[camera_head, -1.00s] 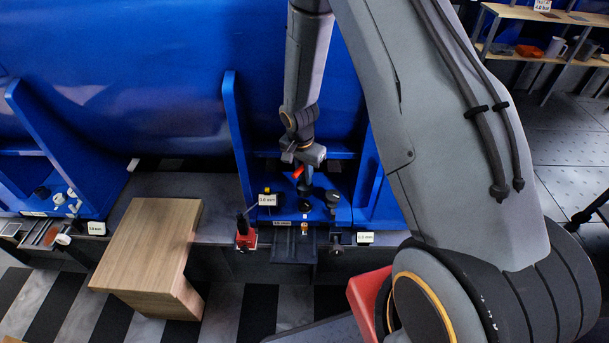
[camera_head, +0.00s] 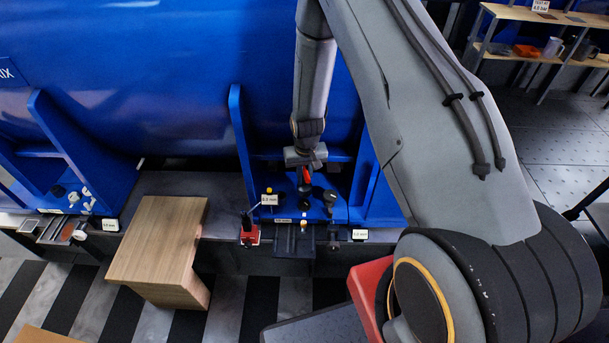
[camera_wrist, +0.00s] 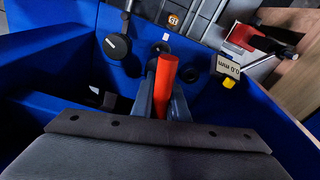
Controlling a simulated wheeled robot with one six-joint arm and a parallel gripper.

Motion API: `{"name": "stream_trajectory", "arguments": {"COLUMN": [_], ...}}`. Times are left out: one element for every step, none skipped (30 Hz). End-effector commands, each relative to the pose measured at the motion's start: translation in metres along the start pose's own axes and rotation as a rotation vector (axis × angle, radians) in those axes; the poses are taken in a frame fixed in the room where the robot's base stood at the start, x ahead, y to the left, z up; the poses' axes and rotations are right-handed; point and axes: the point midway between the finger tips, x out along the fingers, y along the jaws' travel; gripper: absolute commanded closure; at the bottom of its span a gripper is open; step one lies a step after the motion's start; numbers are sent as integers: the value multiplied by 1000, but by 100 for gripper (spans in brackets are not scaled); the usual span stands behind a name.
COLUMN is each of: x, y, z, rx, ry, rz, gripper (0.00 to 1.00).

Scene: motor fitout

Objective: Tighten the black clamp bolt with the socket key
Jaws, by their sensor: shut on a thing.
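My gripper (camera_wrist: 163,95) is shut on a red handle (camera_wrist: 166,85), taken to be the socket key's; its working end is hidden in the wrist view. In the head view my gripper (camera_head: 306,164) is over the blue bracket with the red handle (camera_head: 307,174) below it. A dark round part (camera_head: 304,189) is directly under the handle; I cannot tell whether it is the clamp bolt or the key's socket, or whether they touch. Another black round-headed part (camera_head: 330,196) stands to its right and also shows in the wrist view (camera_wrist: 116,46).
A blue upright plate (camera_head: 240,140) rises left of my gripper, with the large blue cylinder (camera_head: 150,90) behind. A red-based device (camera_head: 250,235) and a white reading tag (camera_head: 269,200) are at the bracket's front left. A wooden block (camera_head: 160,240) stands further left.

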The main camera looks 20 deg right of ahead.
Motion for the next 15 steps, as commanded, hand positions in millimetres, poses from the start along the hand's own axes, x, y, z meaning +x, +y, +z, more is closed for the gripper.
{"name": "stream_trajectory", "arguments": {"x": [0, 0, 0, 7, 11, 15, 18, 22, 26, 29, 32, 36, 39, 41, 44], "y": [0, 0, 0, 0, 0, 0, 0, 0, 0, 0, 0, 0, 0, 0, 0], "z": [0, 0, 0, 0, 0, 1, 1, 1, 2, 2, 3, 3, 4, 4, 4], "rx": [-25, -45, -70, -66, -65, -65, -65, -64, -64, -64, -64, -64, -64, -64, -64], "ry": [1, 1, 1, 0, 0, 0, 0, 0, 0, 0, 0, -1, -1, -1, 0], "rz": [-3, -6, -8, -8, -7, -7, -7, -7, -7, -7, -7, -7, -7, -7, -7], "gripper": [100, 100, 100, 100, 100, 100, 100, 100, 100, 100, 100, 100, 100, 100, 100]}}
